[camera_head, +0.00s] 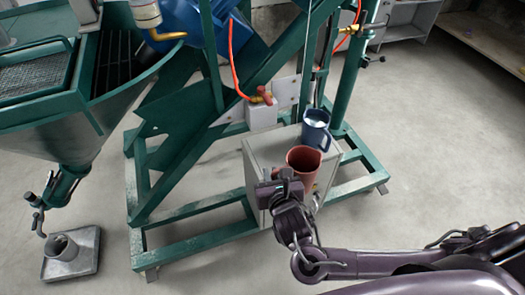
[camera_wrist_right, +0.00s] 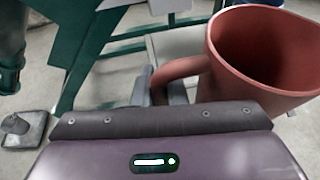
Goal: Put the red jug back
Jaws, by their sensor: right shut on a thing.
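The red jug (camera_head: 303,164) is upright at the near side of a light grey box top (camera_head: 262,152). I cannot tell whether its base rests on the box. In the right wrist view the jug (camera_wrist_right: 275,50) fills the upper right, with its handle toward the fingers. My right gripper (camera_head: 286,180) is shut on the jug's handle (camera_wrist_right: 178,70); the fingers (camera_wrist_right: 160,92) are partly hidden behind the wrist housing. My left gripper is not in view.
A blue jug (camera_head: 316,130) stands just behind the red jug on the box. A green steel frame (camera_head: 190,215) surrounds the box. A grey tray (camera_head: 72,258) with a small metal cup lies on the floor at left. Open floor lies to the right.

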